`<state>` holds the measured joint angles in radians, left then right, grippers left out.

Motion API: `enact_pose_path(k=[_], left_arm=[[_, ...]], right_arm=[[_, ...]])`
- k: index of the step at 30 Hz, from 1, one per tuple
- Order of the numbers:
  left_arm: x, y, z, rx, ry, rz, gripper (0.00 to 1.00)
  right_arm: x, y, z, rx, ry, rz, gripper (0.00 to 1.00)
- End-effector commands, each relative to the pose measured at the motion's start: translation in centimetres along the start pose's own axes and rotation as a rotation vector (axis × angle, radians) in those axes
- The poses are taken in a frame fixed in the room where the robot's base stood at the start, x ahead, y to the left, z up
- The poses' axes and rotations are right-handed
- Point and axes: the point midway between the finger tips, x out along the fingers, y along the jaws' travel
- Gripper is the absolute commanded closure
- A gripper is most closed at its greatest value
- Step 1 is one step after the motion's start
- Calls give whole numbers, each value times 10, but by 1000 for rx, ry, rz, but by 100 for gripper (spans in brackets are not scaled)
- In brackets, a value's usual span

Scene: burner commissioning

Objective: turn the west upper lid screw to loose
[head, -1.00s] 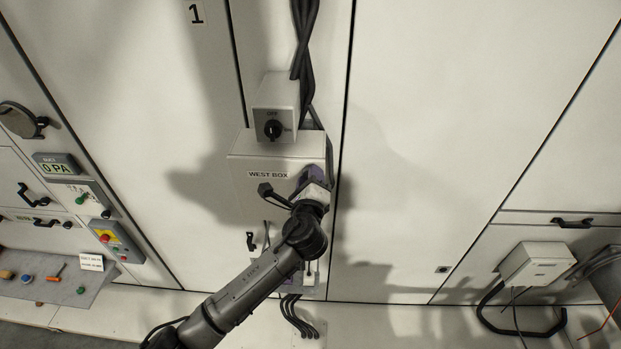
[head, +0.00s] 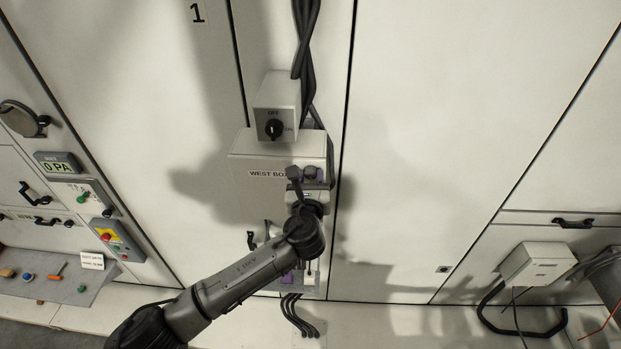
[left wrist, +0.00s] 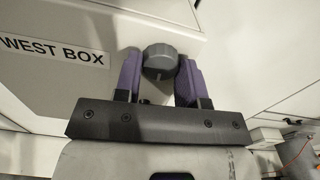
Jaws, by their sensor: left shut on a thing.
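The west box (head: 250,160) is a pale cabinet box on the wall, labelled WEST BOX, which also shows in the left wrist view (left wrist: 100,25). Its upper lid screw has a round grey knob (left wrist: 160,62) near the box's right side, and the knob shows in the head view too (head: 310,172). My left gripper (left wrist: 161,76) is shut on this knob, with one purple finger on each side of it. In the head view the left gripper (head: 311,180) and arm hide much of the box's lower right front. My right gripper is not in view.
A switch box (head: 277,105) with a black rotary knob stands just above the west box. Black cables (head: 306,45) run up the wall above it. A grey shelf (head: 45,280) with small coloured parts is at the left.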

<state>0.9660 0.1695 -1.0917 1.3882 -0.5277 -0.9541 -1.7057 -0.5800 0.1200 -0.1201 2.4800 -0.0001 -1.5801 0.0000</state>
Motion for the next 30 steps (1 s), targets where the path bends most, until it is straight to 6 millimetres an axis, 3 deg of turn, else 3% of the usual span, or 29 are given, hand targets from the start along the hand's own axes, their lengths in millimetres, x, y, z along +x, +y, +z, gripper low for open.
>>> enact_pose_path(k=[9, 25, 26, 30], left_arm=[[0, 0, -1, 96, 2, 0, 86], [0, 1, -1, 114, 2, 0, 86], [0, 1, -1, 114, 2, 0, 60], [0, 1, -1, 113, 1, 0, 46]], right_arm=[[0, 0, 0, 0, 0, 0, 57], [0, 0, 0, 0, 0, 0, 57], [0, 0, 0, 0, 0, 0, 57], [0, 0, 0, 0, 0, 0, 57]])
